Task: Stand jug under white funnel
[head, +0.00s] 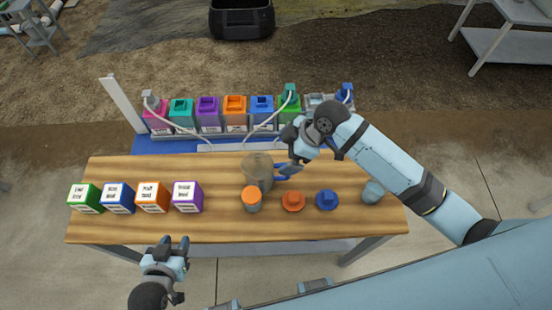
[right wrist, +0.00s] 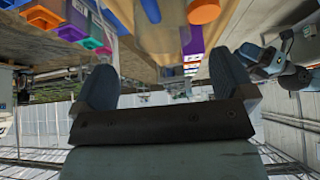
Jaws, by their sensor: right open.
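A round, brownish see-through vessel (head: 257,166), which looks like the jug, stands on the wooden table near its middle. My right gripper (head: 281,171) is open just to the right of it, fingers pointing left at it. In the head view I cannot tell whether they touch. The right wrist view shows the two fingers (right wrist: 163,85) spread with nothing clearly held between them. My left gripper (head: 175,242) is open and empty in front of the table's near edge. I cannot make out a white funnel for certain; a pale box-like piece (head: 316,100) sits in the back row.
A grey cup with an orange top (head: 252,199) stands just in front of the vessel. An orange piece (head: 293,201), a blue piece (head: 327,200) and a grey-blue piece (head: 373,191) lie to the right. Labelled boxes (head: 152,197) stand left. Coloured containers (head: 208,112) with hoses line the back.

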